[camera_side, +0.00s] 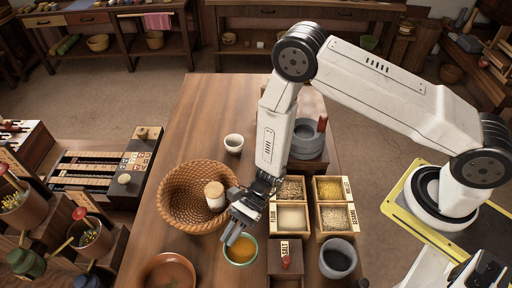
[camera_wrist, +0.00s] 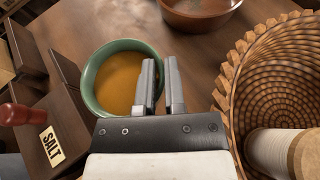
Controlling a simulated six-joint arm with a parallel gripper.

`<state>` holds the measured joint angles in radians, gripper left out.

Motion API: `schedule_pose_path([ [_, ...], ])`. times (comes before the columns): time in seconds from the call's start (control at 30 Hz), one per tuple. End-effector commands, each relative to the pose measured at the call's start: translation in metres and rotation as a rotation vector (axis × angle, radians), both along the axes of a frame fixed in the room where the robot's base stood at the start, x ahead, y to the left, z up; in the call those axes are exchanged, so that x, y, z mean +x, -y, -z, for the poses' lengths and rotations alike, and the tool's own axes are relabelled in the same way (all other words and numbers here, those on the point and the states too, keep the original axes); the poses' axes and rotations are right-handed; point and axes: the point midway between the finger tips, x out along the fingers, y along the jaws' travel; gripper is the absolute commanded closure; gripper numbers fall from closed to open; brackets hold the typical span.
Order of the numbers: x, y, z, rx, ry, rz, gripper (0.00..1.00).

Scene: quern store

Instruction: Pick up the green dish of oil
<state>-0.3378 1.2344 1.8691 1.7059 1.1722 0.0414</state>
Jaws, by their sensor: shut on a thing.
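The green dish of oil (camera_side: 241,252) stands on the wooden table, just below the woven basket in the side view, with golden oil inside. In the wrist view the dish (camera_wrist: 118,80) lies left of my fingers. My gripper (camera_side: 232,230) reaches down to it from above. In the wrist view my gripper (camera_wrist: 161,72) is shut on the dish's right rim, one finger over the inside and one outside. The fingers hide that part of the rim. I cannot tell whether the dish is clear of the table.
The woven basket (camera_side: 178,214) with a corked jar (camera_side: 214,195) stands close by. A salt box (camera_side: 286,256) is right of the dish, with grain boxes (camera_side: 328,217) behind it. A terracotta bowl (camera_side: 167,272) and a grey cup (camera_side: 338,258) are near. The table's far left is clear.

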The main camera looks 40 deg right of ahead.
Motion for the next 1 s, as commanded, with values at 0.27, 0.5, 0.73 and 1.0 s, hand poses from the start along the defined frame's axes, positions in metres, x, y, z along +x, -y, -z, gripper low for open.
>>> schedule_pose_path([
  [0.27, 0.0, 0.0, -0.033, 0.001, 0.002, -0.001, 1.0],
  [0.5, 0.0, 0.0, -0.048, 0.001, 0.001, 0.001, 1.0],
  [0.73, 0.0, 0.0, -0.05, 0.001, 0.0, 0.0, 1.0],
  [1.0, 0.0, 0.0, -0.05, 0.001, 0.0, 0.0, 1.0],
])
